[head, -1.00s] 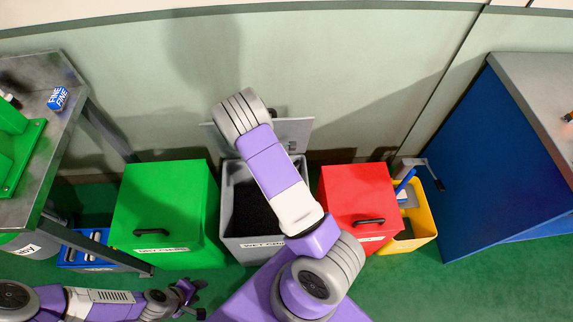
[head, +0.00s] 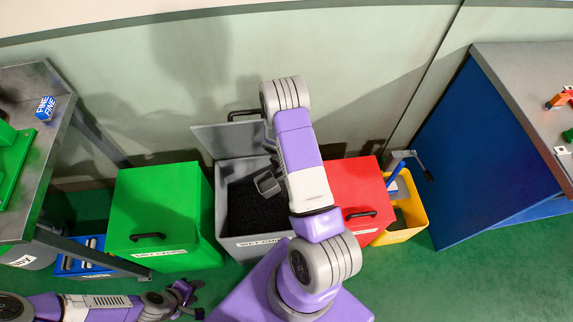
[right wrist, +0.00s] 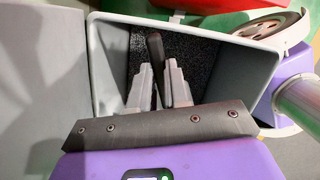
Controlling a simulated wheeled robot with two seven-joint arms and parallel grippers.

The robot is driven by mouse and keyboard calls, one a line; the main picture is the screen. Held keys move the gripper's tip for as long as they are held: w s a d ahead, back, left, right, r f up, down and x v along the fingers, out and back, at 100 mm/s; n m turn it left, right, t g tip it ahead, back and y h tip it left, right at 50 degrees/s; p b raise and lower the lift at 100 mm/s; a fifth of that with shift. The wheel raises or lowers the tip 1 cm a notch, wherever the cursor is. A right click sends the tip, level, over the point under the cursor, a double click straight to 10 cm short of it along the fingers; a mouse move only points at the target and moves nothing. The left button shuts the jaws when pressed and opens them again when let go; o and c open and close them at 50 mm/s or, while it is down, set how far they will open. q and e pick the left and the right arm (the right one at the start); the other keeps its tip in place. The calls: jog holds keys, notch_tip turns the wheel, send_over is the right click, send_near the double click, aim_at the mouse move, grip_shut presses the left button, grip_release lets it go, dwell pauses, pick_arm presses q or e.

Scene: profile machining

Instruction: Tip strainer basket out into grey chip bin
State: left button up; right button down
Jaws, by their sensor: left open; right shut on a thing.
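The grey chip bin (head: 225,243) stands open with dark chips inside, its lid (head: 222,138) raised at the back. My right gripper (right wrist: 157,78) is shut on a dark bar, seemingly the handle of the strainer basket (right wrist: 155,48), and points down into the bin opening. In the head view, a small grey squarish piece over the chips (head: 267,184) may be the basket, partly hidden by my right arm. I cannot tell its tilt or contents. My left gripper (head: 192,298) is open and empty at the lower left, away from the bin.
A closed green bin (head: 160,210) stands left of the grey bin, and a closed red bin (head: 362,190) right of it. A yellow bin (head: 410,222) with tools is further right. Workbenches (head: 30,190) flank both sides. Green floor is free at the front right.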

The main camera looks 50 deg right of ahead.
jog(key=shift+s+d+f+y+p, duration=0.1)
jog(key=shift+d+f+y+p, duration=0.2)
jog(key=shift+f, duration=0.1)
jog(key=shift+s+d+f+y+p, duration=0.1)
jog(key=shift+d+f+y+p, duration=0.05)
jog(key=shift+f+y+p, duration=0.2)
jog(key=shift+d+f+t+y, duration=0.2)
jog(key=shift+f+t+y, duration=0.3)
jog(key=shift+f, duration=0.3)
jog(key=shift+r, duration=0.1)
jog(key=shift+r+p, duration=1.4)
jog(key=shift+r, duration=0.6)
jog(key=shift+f, duration=0.1)
jog(key=shift+a, duration=0.1)
